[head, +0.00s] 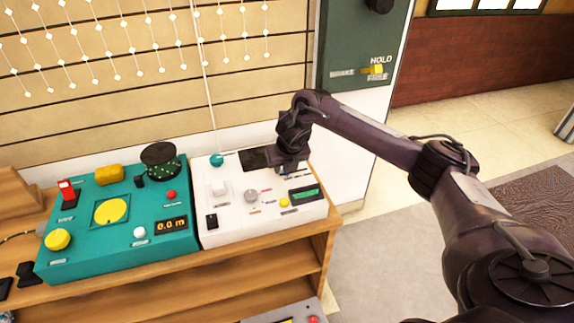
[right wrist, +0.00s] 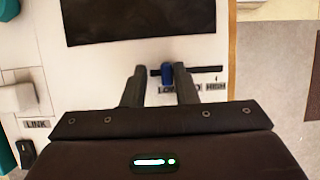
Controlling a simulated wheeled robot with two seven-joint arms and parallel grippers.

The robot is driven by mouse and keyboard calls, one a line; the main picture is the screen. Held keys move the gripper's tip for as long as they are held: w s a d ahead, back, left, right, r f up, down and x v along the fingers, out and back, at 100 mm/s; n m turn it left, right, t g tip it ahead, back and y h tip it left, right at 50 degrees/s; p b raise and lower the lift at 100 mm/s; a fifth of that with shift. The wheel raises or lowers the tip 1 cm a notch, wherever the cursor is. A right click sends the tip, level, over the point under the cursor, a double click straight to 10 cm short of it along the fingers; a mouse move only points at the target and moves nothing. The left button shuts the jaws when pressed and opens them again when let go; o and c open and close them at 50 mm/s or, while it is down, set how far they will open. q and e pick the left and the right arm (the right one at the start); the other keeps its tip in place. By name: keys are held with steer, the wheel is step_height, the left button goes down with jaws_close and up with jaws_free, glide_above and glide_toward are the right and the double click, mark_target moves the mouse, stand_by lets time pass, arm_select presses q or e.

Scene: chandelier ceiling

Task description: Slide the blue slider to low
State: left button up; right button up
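The blue slider (right wrist: 167,74) sits in a dark horizontal slot (right wrist: 206,70) on the white panel (head: 236,236), near the slot's left end. The LOW label (right wrist: 166,89) is just below it, partly hidden by my right finger. The HIGH label (right wrist: 215,86) is below the slot's right end. My right gripper (right wrist: 160,72) is open, with one finger on each side of the slider. The right finger is close to it, and I cannot tell whether it touches; a gap shows on the left. In the head view my right gripper (head: 290,166) is over the panel's back right. My left gripper is out of view.
A black screen (right wrist: 138,18) lies beyond the slot. A green display (head: 305,194), yellow button (head: 284,203) and grey knob (head: 251,196) are near my right gripper. A teal panel (head: 75,262) with several controls stands to the left on the wooden shelf (head: 270,254).

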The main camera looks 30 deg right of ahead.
mark_target(288, 182)
steer(key=shift+o, duration=0.4)
steer(key=shift+r, duration=0.1)
steer(key=shift+s+r, duration=0.1)
steer(key=shift+r, duration=0.25)
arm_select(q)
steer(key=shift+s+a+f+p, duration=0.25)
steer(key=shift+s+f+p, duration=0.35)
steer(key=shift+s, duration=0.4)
arm_select(e)
steer(key=v, duration=0.6)
steer(key=shift+s+r, duration=0.25)
steer(key=shift+r, duration=0.15)
